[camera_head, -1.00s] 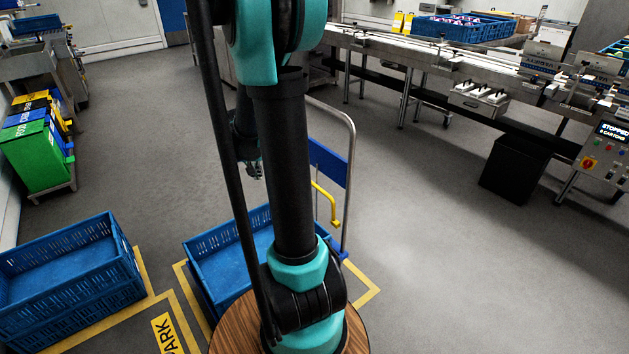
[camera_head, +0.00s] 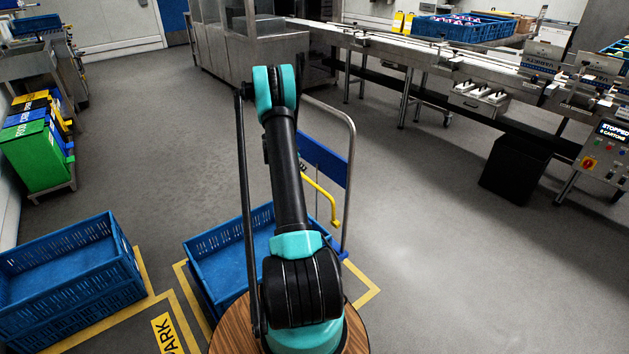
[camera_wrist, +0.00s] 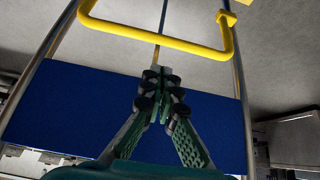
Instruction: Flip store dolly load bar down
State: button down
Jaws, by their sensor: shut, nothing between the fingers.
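The store dolly has a silver tubular frame (camera_head: 351,150) with a blue panel (camera_head: 325,163). Its yellow load bar (camera_head: 322,190) slopes from near my arm out to the right, ending in a short downward part. In the wrist view the yellow load bar (camera_wrist: 160,39) crosses the top as a wide U, with a clamp on the right post. The blue panel (camera_wrist: 75,112) lies behind my fingers. My gripper (camera_wrist: 160,92) is shut and empty, its tips just below the bar in the picture. I cannot tell if they touch it. In the head view my arm mostly hides the gripper.
A blue crate (camera_head: 205,248) stands at the dolly's foot, partly behind my arm. Another blue crate (camera_head: 70,240) stands on the left by yellow floor markings. A conveyor (camera_head: 430,52) and a black bin (camera_head: 515,170) are on the right. The floor between is clear.

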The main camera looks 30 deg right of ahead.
jog(key=shift+d+f+m, duration=0.3)
jog(key=shift+d+f, duration=0.35)
jog(key=shift+f, duration=0.05)
jog(key=x, duration=1)
jog(key=shift+s+a, duration=0.1)
jog(key=shift+a, duration=0.05)
